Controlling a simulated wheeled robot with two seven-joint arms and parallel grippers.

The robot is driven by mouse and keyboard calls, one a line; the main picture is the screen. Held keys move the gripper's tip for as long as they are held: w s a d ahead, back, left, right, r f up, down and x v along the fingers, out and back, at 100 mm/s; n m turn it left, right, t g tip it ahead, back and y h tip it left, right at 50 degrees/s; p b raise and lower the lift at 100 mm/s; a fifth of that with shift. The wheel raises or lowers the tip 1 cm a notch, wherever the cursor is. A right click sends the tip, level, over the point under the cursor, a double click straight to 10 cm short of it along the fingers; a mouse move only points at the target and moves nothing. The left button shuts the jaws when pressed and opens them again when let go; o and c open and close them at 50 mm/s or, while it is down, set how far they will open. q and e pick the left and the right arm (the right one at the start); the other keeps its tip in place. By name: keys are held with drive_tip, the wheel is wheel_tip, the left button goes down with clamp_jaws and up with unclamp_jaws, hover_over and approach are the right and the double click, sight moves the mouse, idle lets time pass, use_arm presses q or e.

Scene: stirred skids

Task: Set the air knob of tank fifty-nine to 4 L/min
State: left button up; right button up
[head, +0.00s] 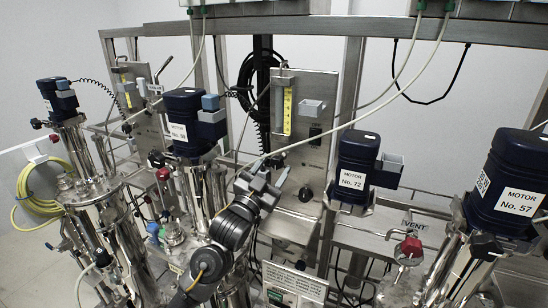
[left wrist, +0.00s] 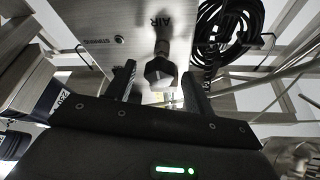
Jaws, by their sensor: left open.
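The left wrist view shows a steel panel marked AIR with a dark, faceted knob (left wrist: 160,71) on a stem. My left gripper (left wrist: 160,88) is open, with one finger on each side of the knob; whether they touch it I cannot tell. In the head view my left gripper (head: 268,178) is in front of the middle steel panel (head: 318,85), which carries a yellow-scaled flow meter (head: 287,110). The flow reading is too small to read. No tank label clearly reads fifty-nine; the nearby motor's number (head: 178,132) is hard to read. My right gripper is not in view.
Motors No. 72 (head: 355,165) and No. 57 (head: 505,185) stand to the right. A red-knobbed vent valve (head: 411,246) sits between them. Hoses cross above my arm. A black cable coil (left wrist: 228,30) hangs beside the panel. Steel tanks crowd the left.

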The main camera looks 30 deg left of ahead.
use_arm(q)
drive_tip(key=shift+x, duration=1.1)
drive_tip(key=c, duration=0.9)
drive_tip(key=shift+a, duration=0.3)
drive_tip(key=shift+c, duration=0.3)
drive_tip(key=shift+d, duration=0.35)
drive_tip(key=n+y+p, duration=0.1)
drive_tip(key=n+y, duration=0.1)
drive_tip(key=n, duration=0.2)
drive_tip(key=n+y+p, duration=0.1)
drive_tip(key=n+y, duration=0.1)
drive_tip(key=n, duration=0.2)
drive_tip(key=shift+r+n+y, duration=0.1)
drive_tip(key=shift+n+y, duration=0.2)
drive_tip(key=shift+y, duration=0.1)
drive_tip(key=shift+n+g+y+p, duration=0.3)
drive_tip(key=shift+n+y+p, duration=0.3)
drive_tip(key=shift+n, duration=1.05)
drive_tip(key=shift+n+g+y+p, duration=0.35)
drive_tip(key=shift+n+y, duration=0.45)
drive_tip(key=shift+n, duration=0.85)
